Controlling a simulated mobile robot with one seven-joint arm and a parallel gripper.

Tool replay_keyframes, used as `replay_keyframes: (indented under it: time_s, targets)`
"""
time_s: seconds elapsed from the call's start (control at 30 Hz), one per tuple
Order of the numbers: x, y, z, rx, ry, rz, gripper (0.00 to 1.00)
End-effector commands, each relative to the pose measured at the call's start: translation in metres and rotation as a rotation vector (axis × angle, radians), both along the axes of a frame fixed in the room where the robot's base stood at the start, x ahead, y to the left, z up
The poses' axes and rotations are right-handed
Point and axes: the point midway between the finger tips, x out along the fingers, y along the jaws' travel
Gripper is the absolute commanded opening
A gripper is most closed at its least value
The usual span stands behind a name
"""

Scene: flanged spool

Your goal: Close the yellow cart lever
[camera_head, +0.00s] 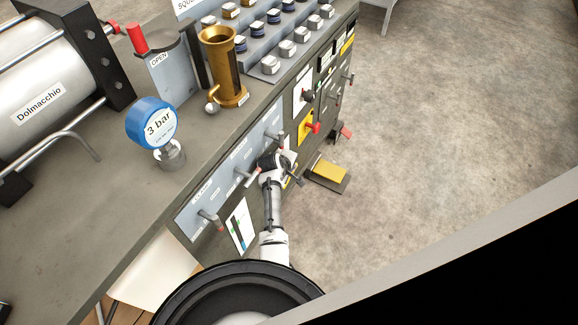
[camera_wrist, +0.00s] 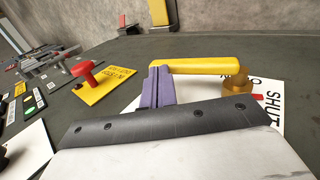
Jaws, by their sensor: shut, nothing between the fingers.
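The yellow lever (camera_wrist: 205,66) shows in the wrist view, lying across the picture from a brass pivot (camera_wrist: 237,84) on a white plate (camera_wrist: 270,95). The plate carries the word SHUT, partly cut off at the right edge. My gripper (camera_wrist: 158,84) has its purple fingers together and empty. They are beside the lever's free left end and look close to it or touching; I cannot tell which. In the head view my gripper (camera_head: 288,160) is at the front panel of the cart (camera_head: 165,190), and the lever is mostly hidden there.
A red knob (camera_wrist: 86,70) sits on a yellow label left of the fingers in the wrist view. Grey-handled levers (camera_head: 212,218) stick out of the panel nearby. A yellow pedal (camera_head: 328,171) stands low beside the cart. The floor to the right is clear.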

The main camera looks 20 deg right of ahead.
Motion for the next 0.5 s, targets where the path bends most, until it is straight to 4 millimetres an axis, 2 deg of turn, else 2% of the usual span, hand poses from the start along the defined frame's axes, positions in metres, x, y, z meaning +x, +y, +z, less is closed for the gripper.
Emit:
replay_keyframes:
  time_s: [0.2, 0.5]
  targets:
    - [0.005, -0.007, -0.013, 0.033, 0.028, 0.0, 0.0]
    - [0.008, -0.011, -0.021, 0.032, 0.026, -0.001, 0.0]
